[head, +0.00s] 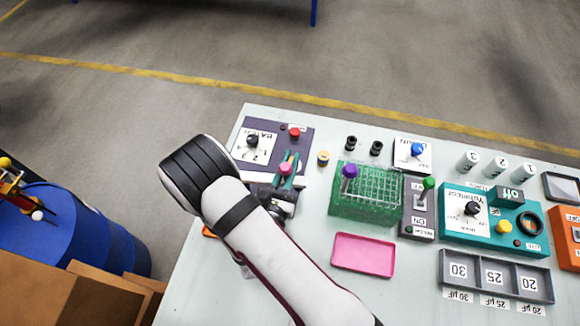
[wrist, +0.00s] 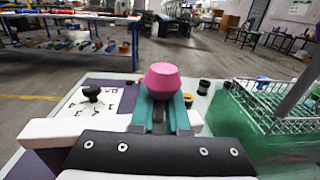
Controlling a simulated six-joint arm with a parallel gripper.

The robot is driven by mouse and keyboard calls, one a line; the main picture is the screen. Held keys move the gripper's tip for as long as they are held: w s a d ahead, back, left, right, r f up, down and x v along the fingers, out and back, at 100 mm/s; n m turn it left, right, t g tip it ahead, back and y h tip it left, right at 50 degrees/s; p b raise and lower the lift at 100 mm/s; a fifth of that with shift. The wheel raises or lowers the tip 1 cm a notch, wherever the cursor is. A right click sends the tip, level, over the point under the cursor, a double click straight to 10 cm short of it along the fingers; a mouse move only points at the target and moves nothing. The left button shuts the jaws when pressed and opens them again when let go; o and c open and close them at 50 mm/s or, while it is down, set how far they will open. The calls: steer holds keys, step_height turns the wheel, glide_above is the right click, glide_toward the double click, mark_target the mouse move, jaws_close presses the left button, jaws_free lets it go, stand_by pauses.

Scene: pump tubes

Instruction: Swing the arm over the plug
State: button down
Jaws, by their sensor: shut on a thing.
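My gripper (head: 287,163) has teal fingers and is shut on a pink knob-like piece (head: 285,169), above the dark purple panel at the left of the table. In the wrist view the pink piece (wrist: 162,80) stands upright between the teal fingers (wrist: 160,113). Its lower end is hidden. Nothing is labelled as a plug, so I cannot tell which thing that is. A small tan-topped cylinder (head: 323,157) stands right of my gripper. Two short black cylinders (head: 351,143) stand farther right. My arm covers part of the purple panel (head: 267,127).
Right of my gripper is a green crate (head: 365,210) with a wire rack and a purple-topped piece (head: 349,171). A pink tray (head: 363,255) lies in front. A grey switch box (head: 417,210) and teal box (head: 490,222) stand right. A blue drum (head: 75,235) stands off the table.

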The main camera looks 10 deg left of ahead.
steer(key=shift+w+a+r+y, duration=0.15)
steer(key=shift+w+a+y, duration=0.05)
steer(key=shift+w+y, duration=0.1)
steer(key=shift+a, duration=0.1)
steer(key=c, duration=0.9)
jaws_free()
steer(key=shift+s+n, duration=0.1)
steer(key=shift+n, duration=0.2)
